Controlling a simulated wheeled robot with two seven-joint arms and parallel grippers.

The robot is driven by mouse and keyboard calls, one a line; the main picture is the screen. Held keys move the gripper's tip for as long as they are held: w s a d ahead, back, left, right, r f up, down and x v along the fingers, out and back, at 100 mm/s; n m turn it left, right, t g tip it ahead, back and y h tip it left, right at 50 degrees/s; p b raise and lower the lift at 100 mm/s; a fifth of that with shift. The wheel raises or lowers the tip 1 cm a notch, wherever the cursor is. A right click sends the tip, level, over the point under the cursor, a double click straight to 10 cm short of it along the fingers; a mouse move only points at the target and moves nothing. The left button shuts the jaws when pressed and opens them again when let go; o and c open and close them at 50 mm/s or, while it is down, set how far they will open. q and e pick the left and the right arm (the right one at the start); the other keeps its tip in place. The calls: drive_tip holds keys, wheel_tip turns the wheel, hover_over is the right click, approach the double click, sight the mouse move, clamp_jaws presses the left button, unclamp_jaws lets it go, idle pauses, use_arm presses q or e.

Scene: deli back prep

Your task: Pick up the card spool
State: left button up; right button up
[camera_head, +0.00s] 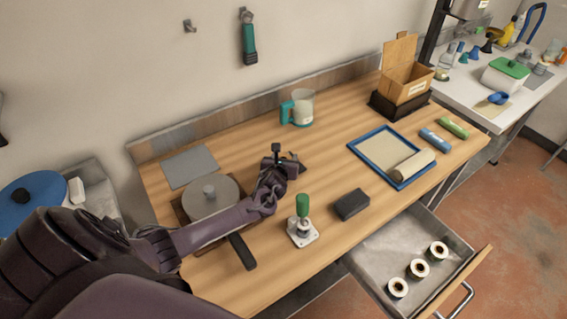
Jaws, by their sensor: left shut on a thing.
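Three small spools with pale rims, dark green sides and brown centres stand in the open drawer: a near one (398,288), a middle one (418,268) and a far one (438,250). I cannot tell whether one of them is the card spool. My left gripper (289,163) is above the middle of the wooden table, well to the left of the drawer. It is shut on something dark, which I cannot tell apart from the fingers. My right gripper is out of view.
On the table (340,140) are a round plate (210,197), a green-handled press (302,222), a black block (352,204), a jug (300,108), a blue-rimmed tray (358,148) and a cardboard box (406,85). The open drawer (375,259) juts out at the front right.

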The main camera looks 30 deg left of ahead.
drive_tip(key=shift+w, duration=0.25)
use_arm(q)
drive_tip(key=shift+r, duration=0.15)
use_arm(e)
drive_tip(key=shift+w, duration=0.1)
